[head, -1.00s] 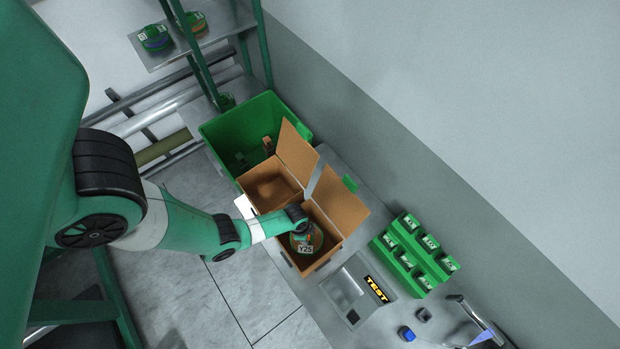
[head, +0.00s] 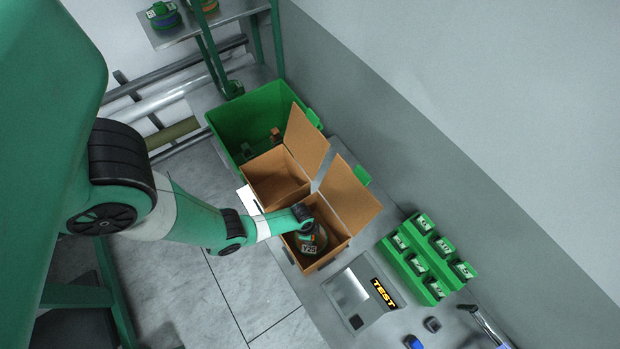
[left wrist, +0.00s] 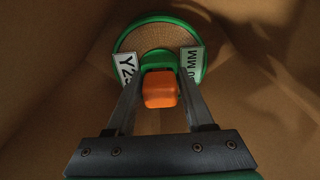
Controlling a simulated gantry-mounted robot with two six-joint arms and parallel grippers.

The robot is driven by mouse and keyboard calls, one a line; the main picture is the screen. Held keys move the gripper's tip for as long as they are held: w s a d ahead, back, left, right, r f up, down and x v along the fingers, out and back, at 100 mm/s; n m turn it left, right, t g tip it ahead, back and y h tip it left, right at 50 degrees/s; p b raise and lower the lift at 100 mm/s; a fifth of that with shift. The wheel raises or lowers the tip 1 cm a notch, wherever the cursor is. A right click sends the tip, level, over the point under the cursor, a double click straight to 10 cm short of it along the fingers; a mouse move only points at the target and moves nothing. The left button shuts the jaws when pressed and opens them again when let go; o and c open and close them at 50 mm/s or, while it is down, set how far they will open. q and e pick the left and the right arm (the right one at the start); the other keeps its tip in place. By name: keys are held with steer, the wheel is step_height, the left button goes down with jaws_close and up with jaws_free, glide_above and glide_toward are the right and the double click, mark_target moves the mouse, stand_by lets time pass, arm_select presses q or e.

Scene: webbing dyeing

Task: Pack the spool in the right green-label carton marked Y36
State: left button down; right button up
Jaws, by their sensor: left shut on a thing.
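The spool (head: 317,238) has a green rim, tan webbing and a white label that seems to read Y25. It is inside the right-hand open cardboard carton (head: 338,246), below the rim. My left gripper (head: 308,228) reaches down into that carton and is shut on the spool. In the left wrist view the fingers (left wrist: 160,92) close on an orange part at the middle of the spool (left wrist: 160,38), with brown carton walls around. Whether the spool touches the carton floor is unclear. No Y36 mark is readable. My right gripper is not in view.
A second open carton (head: 250,177) stands beside the first, and a green bin (head: 225,120) behind it. A TEST display (head: 383,293) and a green rack (head: 415,262) of labelled items are to the right. The carton flaps stand up on the wall side.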

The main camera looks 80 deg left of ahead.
arm_select(q)
steer(key=shift+c, duration=1)
jaws_free()
steer(key=r+p, duration=0.4)
steer(key=r, duration=0.1)
steer(key=r+p, duration=0.2)
steer(key=p, duration=0.1)
steer(key=shift+s+a+r, duration=0.15)
steer(key=shift+s+r, duration=0.15)
steer(key=shift+s, duration=0.1)
steer(key=shift+f, duration=0.1)
